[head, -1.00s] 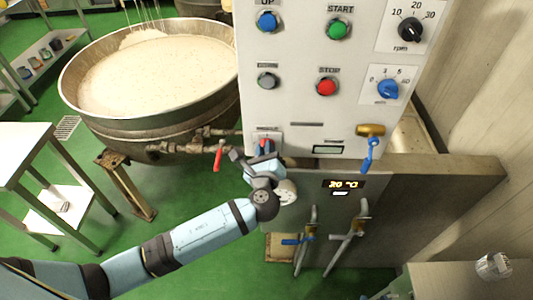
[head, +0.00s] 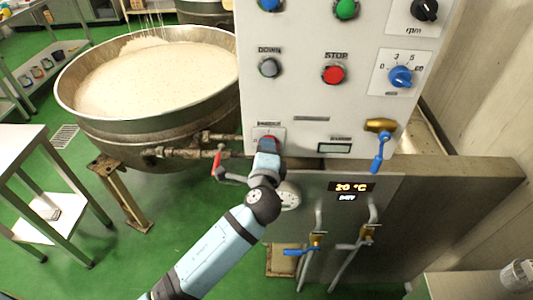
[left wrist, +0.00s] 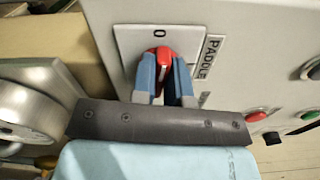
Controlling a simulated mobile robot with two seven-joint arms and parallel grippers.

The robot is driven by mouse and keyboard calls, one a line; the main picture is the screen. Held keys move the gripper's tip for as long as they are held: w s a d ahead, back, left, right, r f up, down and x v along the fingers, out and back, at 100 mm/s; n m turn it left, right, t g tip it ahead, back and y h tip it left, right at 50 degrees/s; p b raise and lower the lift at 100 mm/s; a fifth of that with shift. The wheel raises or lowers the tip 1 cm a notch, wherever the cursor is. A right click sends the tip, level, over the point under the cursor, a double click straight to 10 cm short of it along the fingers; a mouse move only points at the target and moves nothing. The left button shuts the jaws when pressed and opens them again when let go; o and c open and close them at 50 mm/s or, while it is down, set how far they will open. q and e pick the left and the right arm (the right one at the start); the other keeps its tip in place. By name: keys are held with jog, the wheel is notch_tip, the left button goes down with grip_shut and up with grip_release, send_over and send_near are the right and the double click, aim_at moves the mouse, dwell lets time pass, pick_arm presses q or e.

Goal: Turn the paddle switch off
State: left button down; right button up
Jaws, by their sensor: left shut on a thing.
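The paddle switch has a red knob on a pale square plate (head: 280,131) low on the left of the control panel. In the left wrist view the knob (left wrist: 162,57) shows between two blue fingertips, just below a "0" mark on the plate; the word PADDLE stands beside it. The knob's red end lies towards the "0"; its lower part is hidden by the fingers and palm. My left gripper (head: 266,152) is shut on the knob, seen also in the left wrist view (left wrist: 164,80). My right gripper is not in view.
The control panel (head: 310,100) carries a red STOP button (head: 334,74), a grey DOWN button (head: 270,67) and a blue dial (head: 400,76). A large kettle (head: 120,125) of pale mass stands left. Pipes with a red-handled valve (head: 217,164) lie close left of the gripper.

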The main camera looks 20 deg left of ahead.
pick_arm(q)
jog(key=shift+f+n+b, duration=0.1)
jog(key=shift+n+b, duration=0.35)
jog(key=shift+n, duration=0.65)
jog(key=c, duration=1.1)
grip_release()
jog(key=shift+c, duration=0.2)
